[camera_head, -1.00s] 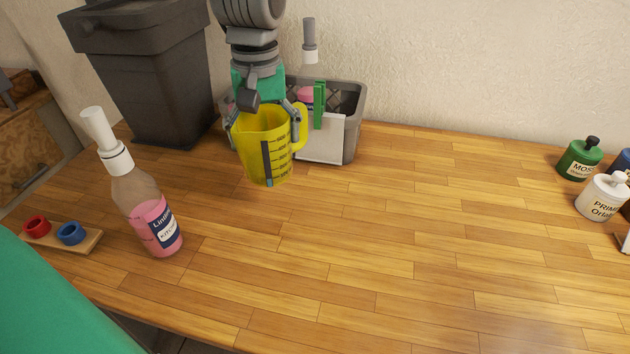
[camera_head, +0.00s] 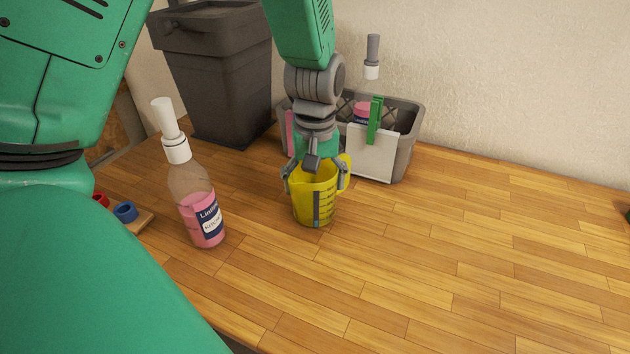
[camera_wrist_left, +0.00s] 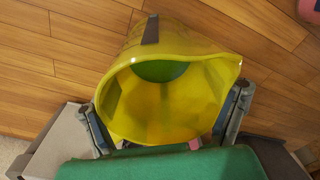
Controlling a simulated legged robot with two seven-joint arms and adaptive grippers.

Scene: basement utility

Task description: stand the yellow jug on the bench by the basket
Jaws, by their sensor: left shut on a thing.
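The yellow jug (camera_head: 316,205) is upright on or just above the wooden bench (camera_head: 430,260), in front of the basket; I cannot tell whether its base touches. My left gripper (camera_head: 315,180) comes down from above and is shut on the jug, with a finger on each side. In the left wrist view the jug's open mouth (camera_wrist_left: 165,90) fills the middle, between the gripper's fingers (camera_wrist_left: 165,115). The grey basket (camera_head: 404,155) stands behind and to the right of the jug and holds a pink-filled bottle. A white card with a green clip hangs on its front. My right gripper is not in view.
A bottle of pink liquid (camera_head: 204,215) with a white top stands left of the jug. A dark grey bin (camera_head: 225,90) stands behind it. A small wooden board with red and blue rings (camera_head: 125,211) lies at the left.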

